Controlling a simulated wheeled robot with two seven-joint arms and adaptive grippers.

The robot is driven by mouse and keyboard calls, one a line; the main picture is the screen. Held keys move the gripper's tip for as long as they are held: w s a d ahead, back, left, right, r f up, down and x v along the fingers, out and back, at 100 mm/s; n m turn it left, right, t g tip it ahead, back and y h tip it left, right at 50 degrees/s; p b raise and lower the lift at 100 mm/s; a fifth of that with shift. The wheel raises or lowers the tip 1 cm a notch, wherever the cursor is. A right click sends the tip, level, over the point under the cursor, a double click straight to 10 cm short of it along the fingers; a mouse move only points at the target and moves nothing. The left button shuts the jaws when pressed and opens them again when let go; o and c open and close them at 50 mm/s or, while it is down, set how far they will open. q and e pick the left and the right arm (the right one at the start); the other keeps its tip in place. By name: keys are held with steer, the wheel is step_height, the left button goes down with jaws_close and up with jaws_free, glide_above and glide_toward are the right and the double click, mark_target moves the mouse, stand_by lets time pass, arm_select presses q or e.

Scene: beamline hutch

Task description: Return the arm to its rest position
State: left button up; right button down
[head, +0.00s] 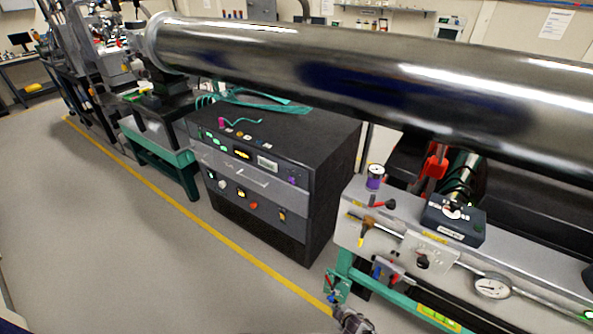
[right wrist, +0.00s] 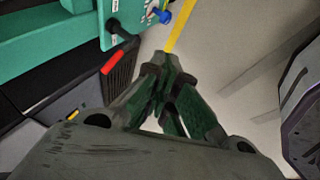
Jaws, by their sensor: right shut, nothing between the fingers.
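My right gripper (head: 336,302) shows at the bottom of the head view, low beside the green frame of the bench and above the floor near the yellow line. In the right wrist view my right gripper (right wrist: 160,68) has its fingertips together, with nothing between them. It points toward the floor and the yellow line. My left gripper is in neither view.
A large dark metal tube (head: 380,75) spans the upper part of the head view. A black control cabinet (head: 270,190) stands at the middle. The bench (head: 345,235) with valves and a gauge (head: 492,286) is at the right. The grey floor (head: 130,240) is clear at the left.

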steer(key=s+d+f+m+g, duration=0.1)
steer(key=s+d+f+m, duration=0.25)
steer(key=s, duration=0.25)
steer(key=s+d+f+m+g+h, duration=0.1)
steer(key=s+d+f+m, duration=0.1)
steer(key=s+d+f, duration=0.3)
steer(key=s+d+f+m+g, duration=0.1)
steer(key=s+d+m, duration=0.15)
steer(key=s, duration=0.45)
steer(key=s+d+f+m+g, duration=0.1)
steer(key=s+f+m+g, duration=0.1)
steer(key=s, duration=1.8)
steer(key=shift+s+d+f+g+h, duration=0.15)
steer(key=shift+f+g+h, duration=0.15)
steer(key=shift+f, duration=0.6)
